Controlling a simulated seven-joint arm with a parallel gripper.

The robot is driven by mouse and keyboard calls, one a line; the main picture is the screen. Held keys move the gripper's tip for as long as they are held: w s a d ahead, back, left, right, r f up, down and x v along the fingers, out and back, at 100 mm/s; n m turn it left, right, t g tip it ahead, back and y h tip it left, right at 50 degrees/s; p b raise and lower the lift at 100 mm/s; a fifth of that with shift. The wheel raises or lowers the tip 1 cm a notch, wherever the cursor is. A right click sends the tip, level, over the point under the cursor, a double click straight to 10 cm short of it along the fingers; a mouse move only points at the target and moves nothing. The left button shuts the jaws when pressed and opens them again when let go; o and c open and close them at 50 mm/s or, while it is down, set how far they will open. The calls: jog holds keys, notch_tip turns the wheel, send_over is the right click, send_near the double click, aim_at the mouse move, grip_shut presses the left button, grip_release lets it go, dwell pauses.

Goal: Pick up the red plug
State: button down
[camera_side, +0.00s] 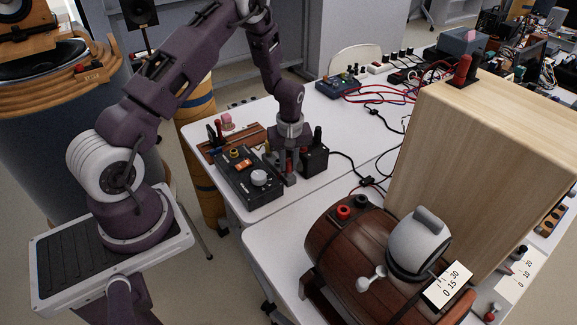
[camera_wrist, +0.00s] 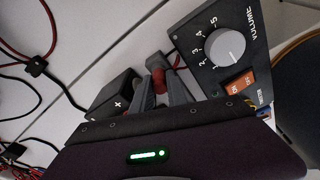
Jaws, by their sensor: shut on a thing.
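My gripper (camera_wrist: 160,84) is shut on the red plug (camera_wrist: 158,79), which shows as a small red piece between the grey fingers in the wrist view. The fingers hide most of it. In the side view my gripper (camera_side: 285,173) points down between the black volume box (camera_side: 250,180) and a smaller black box (camera_side: 315,157). The plug is mostly hidden there. I cannot tell whether it touches the table.
The volume box has a grey knob (camera_wrist: 224,47) and an orange switch (camera_wrist: 240,84). A wooden rack (camera_side: 220,147) stands behind it. A wooden barrel (camera_side: 330,240) and a tall wooden cabinet (camera_side: 480,150) stand at the right. Cables cross the white table (camera_side: 340,115).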

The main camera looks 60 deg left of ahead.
aim_at(289, 160)
jog(key=shift+r, duration=0.1)
notch_tip(289, 160, up, 9)
jog(key=shift+w, duration=0.15)
jog(key=w+a+r, duration=0.2)
jog(key=w+r, duration=0.3)
jog(key=w, duration=0.1)
jog(key=shift+d+f, duration=0.15)
jog(key=shift+f, duration=1.45)
jog(key=shift+d+f, duration=0.1)
jog(key=shift+f, duration=1.45)
jog(key=shift+f, duration=0.25)
jog(key=shift+f, duration=0.3)
jog(key=shift+f, duration=0.5)
